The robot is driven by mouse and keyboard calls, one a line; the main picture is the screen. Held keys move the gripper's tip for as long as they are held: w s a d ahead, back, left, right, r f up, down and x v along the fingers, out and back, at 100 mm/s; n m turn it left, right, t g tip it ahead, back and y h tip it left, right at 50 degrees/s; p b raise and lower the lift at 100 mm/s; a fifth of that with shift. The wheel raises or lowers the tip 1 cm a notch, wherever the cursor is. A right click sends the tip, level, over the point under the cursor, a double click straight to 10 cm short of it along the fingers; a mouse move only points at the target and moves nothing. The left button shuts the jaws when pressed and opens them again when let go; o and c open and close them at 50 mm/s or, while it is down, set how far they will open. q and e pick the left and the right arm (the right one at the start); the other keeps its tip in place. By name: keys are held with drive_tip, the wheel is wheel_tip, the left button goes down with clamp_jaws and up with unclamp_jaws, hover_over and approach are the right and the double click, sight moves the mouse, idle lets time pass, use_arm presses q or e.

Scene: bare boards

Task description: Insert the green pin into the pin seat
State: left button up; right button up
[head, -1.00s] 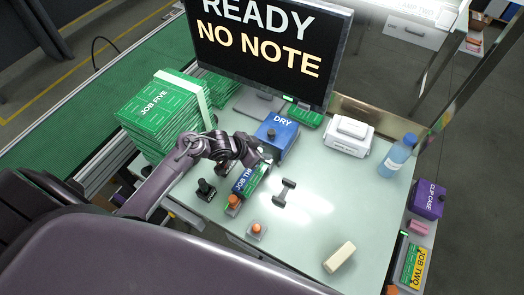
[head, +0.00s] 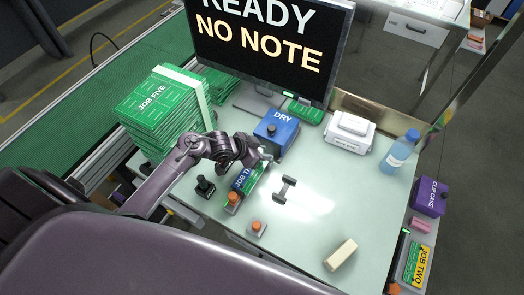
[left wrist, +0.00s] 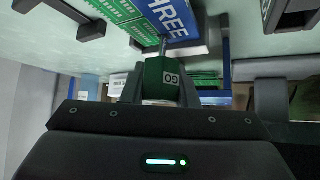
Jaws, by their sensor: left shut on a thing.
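My left gripper (head: 262,158) is over the table beside the JOB THREE board (head: 241,183). In the left wrist view it is shut on the green pin (left wrist: 154,78), which has a GO label and a thin metal shaft. The shaft points at the edge of the green board with the blue THREE label (left wrist: 178,20). I cannot tell whether the tip touches it or is in a hole. In the head view the arm hides the pin, and I cannot make out the pin seat. My right gripper is not in view.
A blue DRY box (head: 278,135) stands just behind the gripper. A green JOB FIVE stack (head: 160,110) is left. The front-middle table is mostly clear around a beige block (head: 341,255).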

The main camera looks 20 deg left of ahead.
use_arm(q)
drive_tip(key=shift+f, duration=0.35)
drive_tip(key=o, duration=1)
drive_tip(key=b+v, duration=0.1)
drive_tip(key=v, duration=0.7)
